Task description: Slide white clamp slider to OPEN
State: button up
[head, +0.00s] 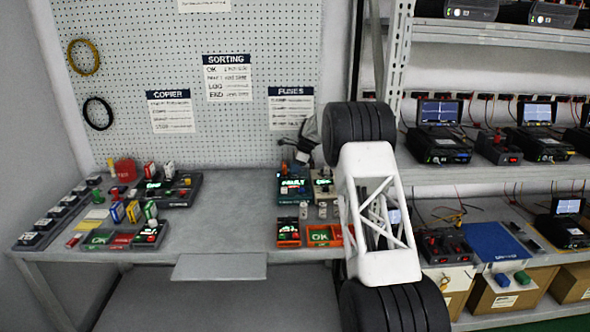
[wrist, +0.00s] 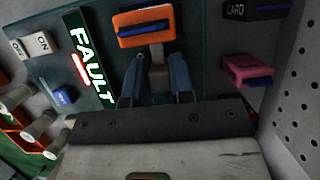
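In the wrist view a dark fixture panel carries a lit FAULT display (wrist: 88,58) and an orange block (wrist: 145,25) with a blue insert. A pale grey-brown piece (wrist: 158,72), which looks like the clamp slider, sticks out below the orange block. My gripper (wrist: 154,70) has its two blue fingers apart, one on each side of this piece, with gaps showing. Contact cannot be made out. No OPEN marking is readable. In the head view the FAULT fixture (head: 293,187) stands on the bench, and my arm hides part of the area beside it.
The panel also has an ON/OFF switch (wrist: 36,44), a small blue button (wrist: 65,96), a CARD slot (wrist: 258,8) and a pink block (wrist: 247,70). Whitish cylinders (wrist: 30,115) stand at left. The bench middle (head: 232,215) is clear. Shelves of instruments (head: 437,145) are at right.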

grip_shut()
jog(key=shift+d, duration=1.95)
jog(key=o, duration=0.5)
grip_release()
jog(key=shift+o, duration=0.2)
jog(key=v, duration=0.7)
jog(key=shift+d+r, duration=0.2)
jog(key=shift+r, duration=0.2)
